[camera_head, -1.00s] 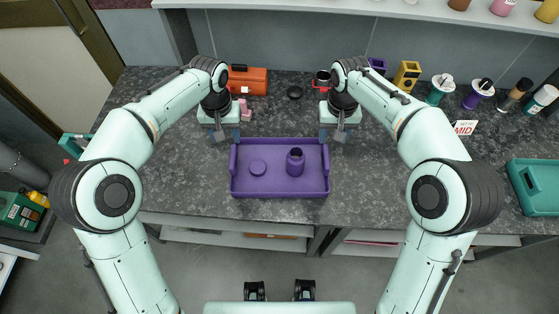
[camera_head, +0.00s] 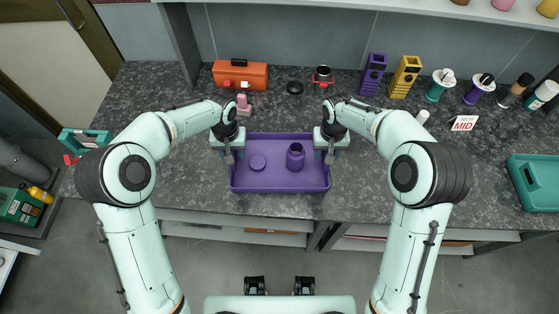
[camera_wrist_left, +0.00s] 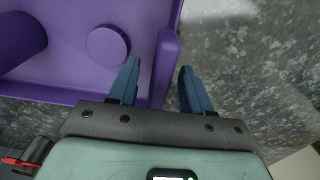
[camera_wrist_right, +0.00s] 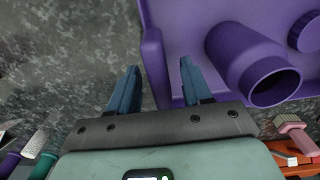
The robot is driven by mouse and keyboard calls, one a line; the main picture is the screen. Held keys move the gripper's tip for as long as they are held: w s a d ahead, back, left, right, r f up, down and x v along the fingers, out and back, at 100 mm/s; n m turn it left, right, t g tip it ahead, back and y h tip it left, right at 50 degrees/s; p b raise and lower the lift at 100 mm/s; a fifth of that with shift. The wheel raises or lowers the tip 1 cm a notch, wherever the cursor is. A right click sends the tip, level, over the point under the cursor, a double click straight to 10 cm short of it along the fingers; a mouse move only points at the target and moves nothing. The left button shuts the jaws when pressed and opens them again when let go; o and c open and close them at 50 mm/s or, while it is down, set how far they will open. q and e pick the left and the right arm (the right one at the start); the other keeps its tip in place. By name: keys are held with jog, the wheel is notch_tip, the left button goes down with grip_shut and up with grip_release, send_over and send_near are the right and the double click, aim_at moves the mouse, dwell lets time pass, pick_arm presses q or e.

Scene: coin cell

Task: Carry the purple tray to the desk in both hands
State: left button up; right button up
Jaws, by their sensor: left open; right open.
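The purple tray (camera_head: 280,190) lies on the dark speckled counter. It holds a purple bottle (camera_head: 295,157), upright, and a round purple lid (camera_head: 258,162). My left gripper (camera_head: 229,160) is at the tray's left side and my right gripper (camera_head: 330,158) at its right side. In the left wrist view, the open fingers (camera_wrist_left: 157,88) stand on either side of the tray's side wall (camera_wrist_left: 163,62). In the right wrist view, the open fingers (camera_wrist_right: 156,88) likewise stand either side of the wall (camera_wrist_right: 155,65). I cannot tell whether the fingers touch it.
Behind the tray stand an orange toolbox (camera_head: 240,76), a pink object (camera_head: 243,104), a red-and-black item (camera_head: 323,80), purple (camera_head: 373,75) and yellow (camera_head: 405,77) holders and several spools and bottles. A green tray (camera_head: 535,183) lies far right. The counter's front edge is just before the purple tray.

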pick_arm(q)
jog(key=shift+f, duration=0.5)
pick_arm(e)
jog(key=shift+f, duration=0.5)
pick_arm(q)
grip_shut()
pick_arm(e)
grip_shut()
pick_arm(q)
jog(key=shift+r, duration=0.1)
pick_arm(e)
jog(key=shift+r, duration=0.1)
